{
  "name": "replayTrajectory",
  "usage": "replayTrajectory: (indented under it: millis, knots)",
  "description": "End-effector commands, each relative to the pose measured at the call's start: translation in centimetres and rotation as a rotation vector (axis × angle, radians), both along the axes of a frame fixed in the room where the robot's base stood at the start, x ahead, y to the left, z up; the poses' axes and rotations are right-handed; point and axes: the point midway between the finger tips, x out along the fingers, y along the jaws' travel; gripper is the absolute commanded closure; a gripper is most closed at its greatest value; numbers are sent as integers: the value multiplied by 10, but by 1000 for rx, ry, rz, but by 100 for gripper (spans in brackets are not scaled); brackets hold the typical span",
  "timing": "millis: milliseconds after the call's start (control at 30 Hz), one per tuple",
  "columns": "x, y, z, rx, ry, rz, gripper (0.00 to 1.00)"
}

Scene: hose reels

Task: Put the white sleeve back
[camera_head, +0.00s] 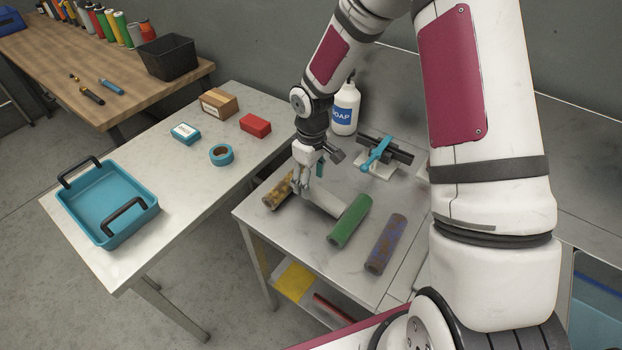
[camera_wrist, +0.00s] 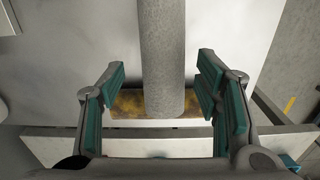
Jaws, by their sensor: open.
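The white sleeve (camera_head: 325,203) is a pale tube on the grey bench, lying crosswise between a mottled yellow-brown sleeve (camera_head: 278,191) and a green sleeve (camera_head: 349,221). In the wrist view the white sleeve (camera_wrist: 162,45) runs up the middle, and its near end overlaps the yellow-brown sleeve (camera_wrist: 128,104). I cannot tell whether they touch. My gripper (camera_head: 307,186) is over the white sleeve's left end and hides part of it. In the wrist view my gripper (camera_wrist: 163,72) is open, its teal-padded fingers on either side of the sleeve, with gaps visible on both sides.
A purple-brown mottled sleeve (camera_head: 386,244) lies right of the green one. A soap bottle (camera_head: 345,108) and a blue-handled clamp-like fixture (camera_head: 376,155) stand behind. A neighbouring table holds a blue tray (camera_head: 129,236), tape (camera_head: 221,155) and small boxes. The bench's front edge is close to my gripper.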

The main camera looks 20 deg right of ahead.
Motion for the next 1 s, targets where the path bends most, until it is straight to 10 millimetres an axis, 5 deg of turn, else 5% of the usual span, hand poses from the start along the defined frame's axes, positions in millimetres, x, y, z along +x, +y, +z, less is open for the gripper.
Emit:
replayTrajectory:
  millis: [500,867,1000]
  knots:
    - [3,-2,97,-1,-6,-1,42]
    - [-1,-2,135,-9,-9,-7,42]
    - [-15,-5,166,-47,-48,-50,42]
